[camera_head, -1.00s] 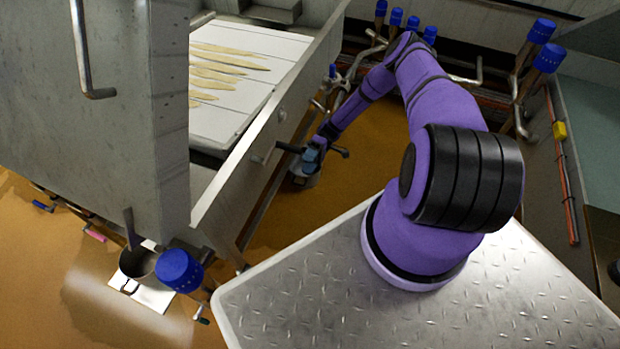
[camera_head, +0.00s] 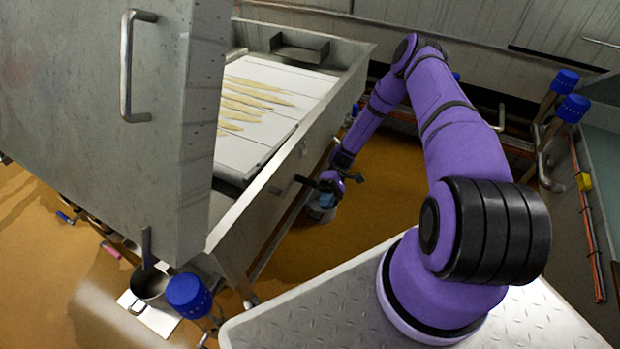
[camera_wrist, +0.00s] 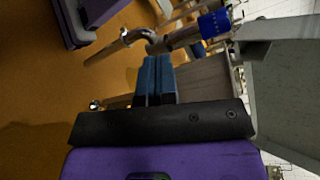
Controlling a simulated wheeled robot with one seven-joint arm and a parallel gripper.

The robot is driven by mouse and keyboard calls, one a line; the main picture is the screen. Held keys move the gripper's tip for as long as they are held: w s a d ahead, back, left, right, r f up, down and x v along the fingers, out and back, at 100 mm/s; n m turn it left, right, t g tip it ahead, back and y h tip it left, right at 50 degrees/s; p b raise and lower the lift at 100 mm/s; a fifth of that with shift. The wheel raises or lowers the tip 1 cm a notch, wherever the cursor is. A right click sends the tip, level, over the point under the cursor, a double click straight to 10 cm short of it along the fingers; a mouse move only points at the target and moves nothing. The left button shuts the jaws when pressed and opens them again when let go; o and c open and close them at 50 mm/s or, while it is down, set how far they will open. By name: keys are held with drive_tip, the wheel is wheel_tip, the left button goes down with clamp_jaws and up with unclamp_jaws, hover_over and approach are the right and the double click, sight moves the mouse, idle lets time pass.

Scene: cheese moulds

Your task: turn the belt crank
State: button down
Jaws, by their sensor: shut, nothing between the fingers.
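The belt machine is a steel trough with a white belt (camera_head: 262,133) and pale strips on it, in the head view. Small metal fittings stick out of its side wall, one (camera_head: 275,190) close to my gripper; I cannot tell for sure which part is the crank. My gripper (camera_head: 325,201) is low beside that wall, near the trough's right side, and apart from the belt. In the wrist view its blue fingers (camera_wrist: 156,78) are closed together with nothing between them. A bent metal pipe (camera_wrist: 120,42) and a blue-capped valve (camera_wrist: 213,22) lie beyond the fingertips.
A blue-capped valve (camera_head: 188,295) and a dark pot (camera_head: 150,283) are at the lower left. More blue-capped pipes (camera_head: 572,108) stand at the right. Brown floor (camera_head: 395,180) is open right of the trough.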

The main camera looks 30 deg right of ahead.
drive_tip(key=m+h, duration=0.2)
drive_tip(key=m+t+h, duration=1)
drive_tip(key=m+t, duration=0.1)
drive_tip(key=m, duration=0.2)
approach(309, 180)
wheel_tip(309, 180, down, 8)
drive_tip(key=shift+d+r, duration=0.1)
drive_tip(key=shift+r, duration=0.1)
drive_tip(key=shift+w, duration=0.1)
drive_tip(key=shift+d+f+y, duration=0.1)
drive_tip(key=shift+y, duration=0.2)
